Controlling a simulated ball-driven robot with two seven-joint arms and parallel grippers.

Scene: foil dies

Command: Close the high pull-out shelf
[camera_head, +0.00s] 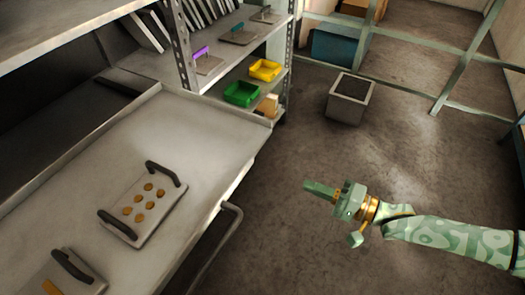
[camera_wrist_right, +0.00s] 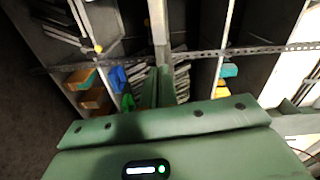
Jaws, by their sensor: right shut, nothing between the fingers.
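The pull-out shelf (camera_head: 95,165) is a wide pale metal tray with a raised rim, extended out of the rack at the left of the head view. It has a bent tube handle (camera_head: 225,235) at its front right edge. A foil die (camera_head: 143,207) with two dark handles and several gold discs lies on it, and part of a second die (camera_head: 68,272) shows at the bottom. My right gripper (camera_head: 311,187) is shut and empty over the floor, right of the shelf and apart from it. Its fingers also show in the right wrist view (camera_wrist_right: 158,88). My left gripper is out of view.
Behind the shelf stands a rack with a green bin (camera_head: 241,94), a yellow bin (camera_head: 265,70) and more dies, one with a purple handle (camera_head: 207,62). A grey square container (camera_head: 349,98) stands on the floor. The floor around my right arm is clear.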

